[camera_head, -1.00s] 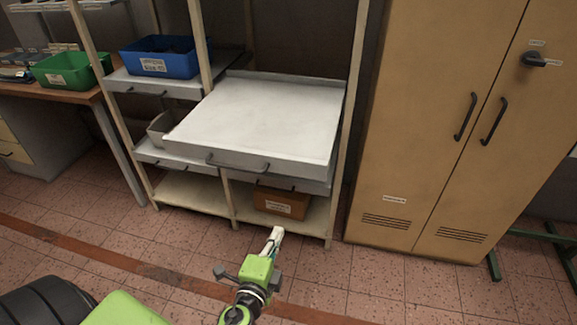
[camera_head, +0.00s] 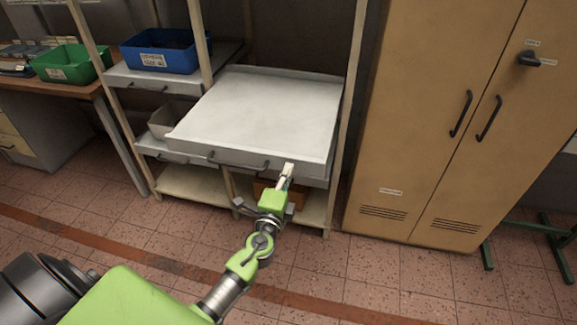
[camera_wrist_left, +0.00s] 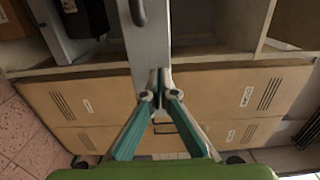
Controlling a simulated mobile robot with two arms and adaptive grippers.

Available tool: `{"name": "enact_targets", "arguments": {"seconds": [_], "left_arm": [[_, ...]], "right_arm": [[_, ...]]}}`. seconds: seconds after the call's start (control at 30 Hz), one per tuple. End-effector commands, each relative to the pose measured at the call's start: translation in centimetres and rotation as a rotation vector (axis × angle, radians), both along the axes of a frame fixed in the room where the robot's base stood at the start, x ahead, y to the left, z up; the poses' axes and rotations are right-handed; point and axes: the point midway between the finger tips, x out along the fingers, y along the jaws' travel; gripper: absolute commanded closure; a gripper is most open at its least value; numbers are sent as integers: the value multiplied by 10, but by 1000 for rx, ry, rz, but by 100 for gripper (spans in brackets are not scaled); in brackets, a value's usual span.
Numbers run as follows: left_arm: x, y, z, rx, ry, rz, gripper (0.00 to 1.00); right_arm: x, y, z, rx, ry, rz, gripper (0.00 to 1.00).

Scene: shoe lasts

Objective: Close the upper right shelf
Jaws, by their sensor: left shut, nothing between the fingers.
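The upper right shelf (camera_head: 262,112) is a light grey tray pulled out of the rack, empty on top, with a dark bar handle (camera_head: 238,163) on its front. My left gripper (camera_head: 288,170) is shut and empty, its tips at the shelf's front face, right of the handle. In the left wrist view the shut fingers (camera_wrist_left: 159,92) meet at the end of the grey shelf front (camera_wrist_left: 147,45), with part of the handle at the top edge. I cannot tell whether the tips touch it. My right gripper is not in view.
Below the pulled-out shelf is a brown box (camera_head: 262,190), partly hidden by my arm. A blue bin (camera_head: 160,60) stands on the shelf to the left. A tan cabinet (camera_head: 420,130) stands right of the rack post. The tiled floor in front is clear.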

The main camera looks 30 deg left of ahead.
Motion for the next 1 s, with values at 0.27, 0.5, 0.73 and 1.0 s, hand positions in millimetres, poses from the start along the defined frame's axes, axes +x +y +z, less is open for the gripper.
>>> {"name": "enact_targets", "arguments": {"seconds": [0.27,0.5,0.73,1.0], "left_arm": [[11,3,-1,0,1,0,100],[10,3,-1,0,1,0,100],[26,6,-1,-1,-2,0,100],[92,23,-3,1,-7,2,100]], "right_arm": [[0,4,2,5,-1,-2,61],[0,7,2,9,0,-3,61],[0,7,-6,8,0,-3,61],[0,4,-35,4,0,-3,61]]}}
